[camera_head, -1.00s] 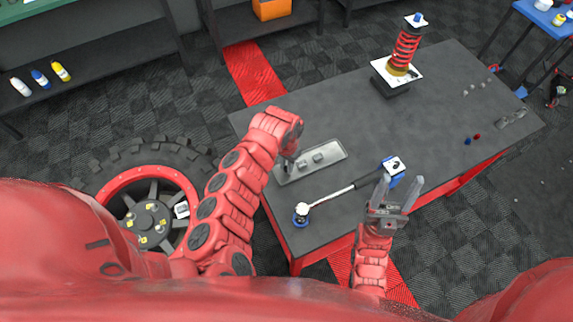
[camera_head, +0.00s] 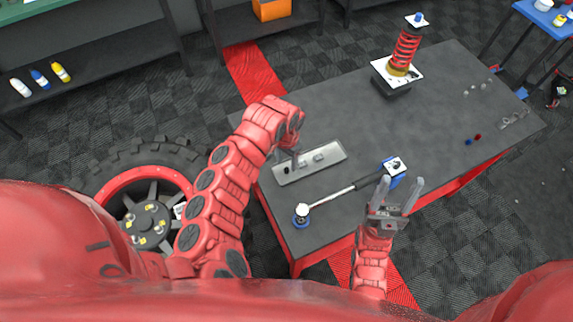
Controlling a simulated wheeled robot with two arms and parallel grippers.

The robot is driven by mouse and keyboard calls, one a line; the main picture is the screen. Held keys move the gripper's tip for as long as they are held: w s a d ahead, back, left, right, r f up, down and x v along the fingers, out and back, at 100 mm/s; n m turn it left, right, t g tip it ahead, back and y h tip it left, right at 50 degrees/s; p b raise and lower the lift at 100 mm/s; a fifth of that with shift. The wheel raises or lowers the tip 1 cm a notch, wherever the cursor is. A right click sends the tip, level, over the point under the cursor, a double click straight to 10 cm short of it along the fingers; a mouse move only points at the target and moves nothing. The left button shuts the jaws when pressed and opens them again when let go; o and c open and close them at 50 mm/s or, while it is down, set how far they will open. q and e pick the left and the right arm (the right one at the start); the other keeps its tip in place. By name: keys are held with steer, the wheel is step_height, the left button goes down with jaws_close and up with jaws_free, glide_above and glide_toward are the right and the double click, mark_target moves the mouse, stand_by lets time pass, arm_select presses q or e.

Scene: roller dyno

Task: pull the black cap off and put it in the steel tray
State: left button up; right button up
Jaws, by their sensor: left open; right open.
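The steel tray (camera_head: 333,148) lies on the dark bench, left of its middle. A small dark piece (camera_head: 314,168) and a small grey piece (camera_head: 321,157) are in it; I cannot tell whether the dark one is the black cap. A strut with a silver rod and a black body (camera_head: 370,180) lies on the bench between a blue-based holder (camera_head: 302,221) and a blue block (camera_head: 398,179). My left gripper (camera_head: 296,160) is open over the tray's left part, its fingers partly hidden by its wrist. My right gripper (camera_head: 400,190) is open and empty near the blue block.
A red coil spring unit (camera_head: 405,50) stands on a white plate at the back of the bench. Small red and blue pieces (camera_head: 473,139) and clear bits lie at the right. A wheel (camera_head: 150,225) is on the floor at left. The bench middle is clear.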

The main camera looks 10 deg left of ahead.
arm_select(q)
step_height(320, 180, up, 14)
steer(key=p, duration=0.3)
steer(key=shift+f, duration=0.15)
stand_by(0.4)
